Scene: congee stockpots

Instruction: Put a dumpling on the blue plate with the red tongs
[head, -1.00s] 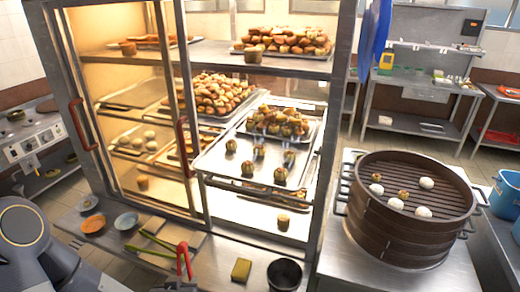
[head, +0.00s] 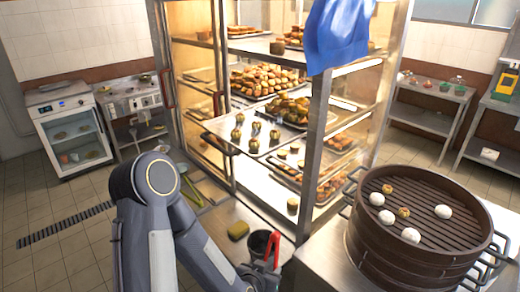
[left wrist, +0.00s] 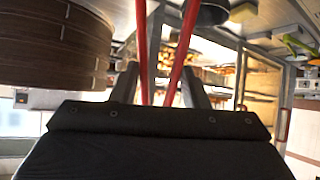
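My left gripper (head: 262,275) is at the bottom middle of the head view, left of the steamer. In the left wrist view its fingers (left wrist: 160,88) are closed around the red tongs (left wrist: 187,45), whose two arms are spread apart. The tongs also show in the head view (head: 273,250), upright beside a black cup. Several small white dumplings or buns (head: 411,236) and a browner one (head: 403,213) lie on the slatted top of the dark round steamer (head: 385,243). I cannot see the blue plate; my left arm covers part of the counter. My right gripper is out of view.
A glass food cabinet (head: 313,150) with trays of pastries stands behind the counter. A yellow sponge (head: 238,230) and the black cup (head: 258,243) are close to my left gripper. Green tongs (head: 191,190) lie farther left. The steamer has side handles and a raised rim.

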